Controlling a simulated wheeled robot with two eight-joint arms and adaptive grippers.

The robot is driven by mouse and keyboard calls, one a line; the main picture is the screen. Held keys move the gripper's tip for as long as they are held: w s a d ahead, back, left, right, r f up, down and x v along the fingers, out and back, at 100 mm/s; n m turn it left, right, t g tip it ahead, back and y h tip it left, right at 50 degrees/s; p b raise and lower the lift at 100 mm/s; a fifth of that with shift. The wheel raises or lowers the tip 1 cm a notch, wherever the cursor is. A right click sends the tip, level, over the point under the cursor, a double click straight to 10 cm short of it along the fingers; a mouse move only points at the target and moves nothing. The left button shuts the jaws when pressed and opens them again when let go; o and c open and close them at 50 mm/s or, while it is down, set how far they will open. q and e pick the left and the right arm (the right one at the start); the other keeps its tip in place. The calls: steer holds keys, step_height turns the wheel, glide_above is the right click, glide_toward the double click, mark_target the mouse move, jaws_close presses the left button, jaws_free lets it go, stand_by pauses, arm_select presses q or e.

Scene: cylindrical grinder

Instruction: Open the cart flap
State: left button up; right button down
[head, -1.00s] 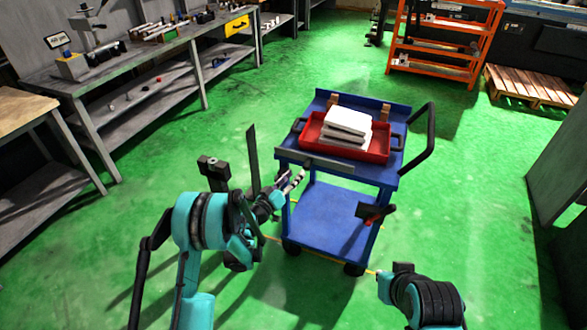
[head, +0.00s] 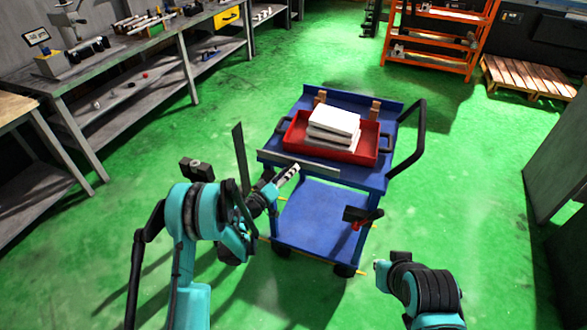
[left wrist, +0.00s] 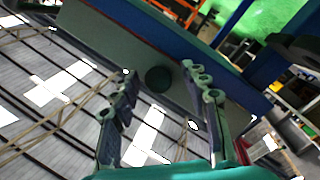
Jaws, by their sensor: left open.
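A blue cart (head: 310,222) stands in front of me, with a long grey flap strip (head: 298,164) along the near edge of its top. In the left wrist view the flap (left wrist: 100,38) is a grey plate below the blue edge, with a dark round spot (left wrist: 158,79) on it. My left gripper (head: 292,172) is at the near side of the strip, by its middle. In the left wrist view the fingers (left wrist: 158,72) are open, spread either side of the round spot, with nothing between them. Whether they touch it I cannot tell.
A red tray (head: 295,139) with white blocks (head: 333,122) sits on the cart top. A black handle (head: 416,140) is at its right, and a black-and-red part (head: 362,217) lower down. A grey workbench (head: 120,65) stands at left. Green floor is clear around the cart.

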arm_select(q)
steer(key=shift+s+a+r, duration=0.1)
steer(key=shift+s+a, duration=0.05)
jaws_close()
steer(key=shift+f+m+t+h, duration=0.45)
steer(key=shift+f+t+h, duration=0.35)
steer(key=shift+t, duration=0.35)
steer(key=shift+f+m+t+h, duration=0.45)
steer(key=shift+f+t+h, duration=0.3)
steer(key=shift+t, duration=0.4)
jaws_free()
step_height(320, 180, up, 10)
steer(key=shift+r, duration=0.1)
